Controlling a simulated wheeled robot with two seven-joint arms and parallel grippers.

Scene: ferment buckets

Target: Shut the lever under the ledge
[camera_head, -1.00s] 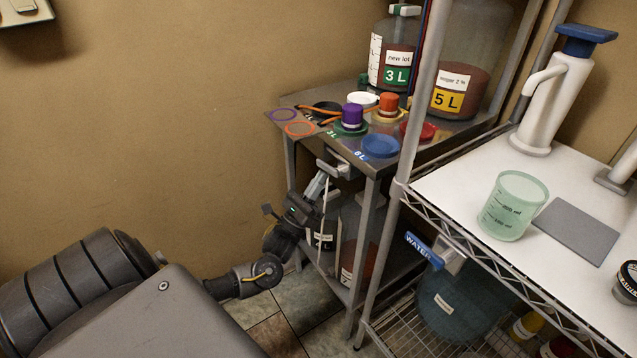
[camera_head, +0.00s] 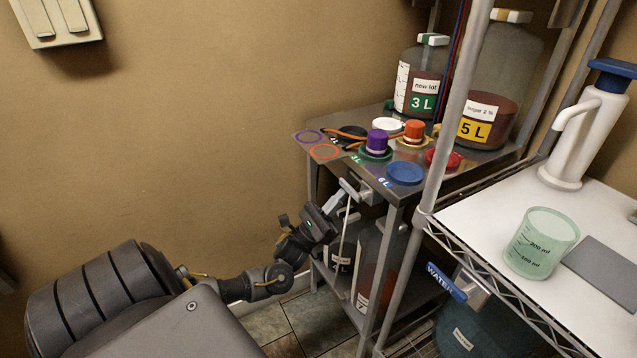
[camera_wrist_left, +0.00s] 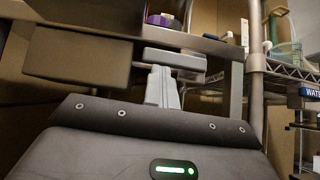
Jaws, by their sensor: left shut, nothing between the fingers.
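The lever (camera_head: 354,189) is a pale grey bar under the front edge of the small metal ledge (camera_head: 309,148). In the left wrist view the lever (camera_wrist_left: 176,59) lies crosswise just beyond my fingertips. My left gripper (camera_head: 339,200) is shut and empty, pointing up at the lever from below left. It shows in the left wrist view (camera_wrist_left: 160,72) with its fingers together. The fingertips are at or very near the bar; I cannot tell whether they touch it. My right gripper is not in view.
Above, the ledge carries coloured caps, a 3 L jug (camera_head: 418,85) and a 5 L jug (camera_head: 487,105). Dark bottles (camera_head: 375,265) stand beneath it. A wire rack with a white shelf (camera_head: 480,220) and a green beaker (camera_head: 540,243) is at right. The wall side is clear.

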